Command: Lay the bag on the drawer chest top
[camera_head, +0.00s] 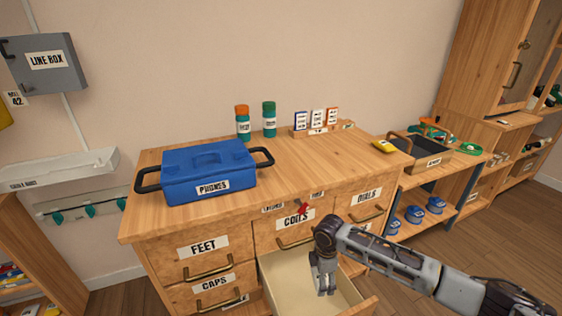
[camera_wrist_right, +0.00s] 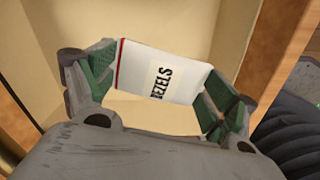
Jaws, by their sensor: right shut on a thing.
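In the head view this gripper (camera_head: 325,288) points down inside an open drawer (camera_head: 285,275), and the bag cannot be made out there. The drawer chest top (camera_head: 300,165) is bare wood in its middle and front right. My left gripper is not in view.
On the chest top stand a blue PHONES case (camera_head: 208,168) at left, two bottles (camera_head: 243,122) and a small card rack (camera_head: 316,124) at the back, and a yellow item (camera_head: 385,146) at the right edge. A workbench with a tray (camera_head: 432,160) stands to the right.

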